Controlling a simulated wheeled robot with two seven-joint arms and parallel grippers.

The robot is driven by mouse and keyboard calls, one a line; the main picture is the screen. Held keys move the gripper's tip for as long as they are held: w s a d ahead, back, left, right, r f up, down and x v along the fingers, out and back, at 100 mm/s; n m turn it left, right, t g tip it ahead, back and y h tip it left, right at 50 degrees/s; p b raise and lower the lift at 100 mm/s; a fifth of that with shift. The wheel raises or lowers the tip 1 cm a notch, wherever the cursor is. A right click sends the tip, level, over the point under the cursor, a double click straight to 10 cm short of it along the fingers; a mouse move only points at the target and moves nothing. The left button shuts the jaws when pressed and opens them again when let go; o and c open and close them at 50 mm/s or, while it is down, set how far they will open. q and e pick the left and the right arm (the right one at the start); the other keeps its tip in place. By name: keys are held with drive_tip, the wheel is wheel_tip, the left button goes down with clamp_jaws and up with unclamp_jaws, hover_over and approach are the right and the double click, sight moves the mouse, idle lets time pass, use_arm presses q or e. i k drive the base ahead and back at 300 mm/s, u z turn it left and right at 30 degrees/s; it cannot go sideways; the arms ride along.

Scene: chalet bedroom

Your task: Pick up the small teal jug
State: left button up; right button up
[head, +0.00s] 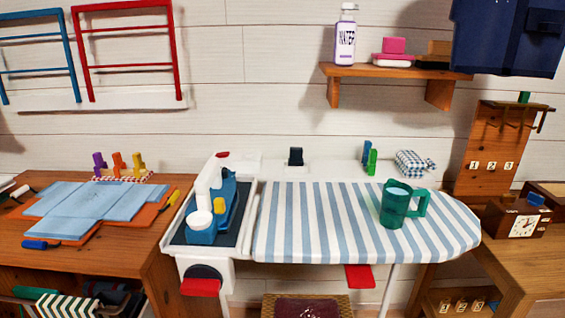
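The small teal jug (396,208) stands upright on the striped ironing board (318,228), toward its right end. It is see-through, with a pale top that looks like liquid inside, and its handle points right. Nothing touches it. Neither of my grippers shows in the head view.
A blue iron-like device (220,205) stands on the dark rest at the board's left end. A wooden table (90,262) with folded blue cloth is left; a clock (522,226) sits right.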

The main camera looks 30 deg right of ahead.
sight(397, 195)
drive_tip(key=z, duration=1.6)
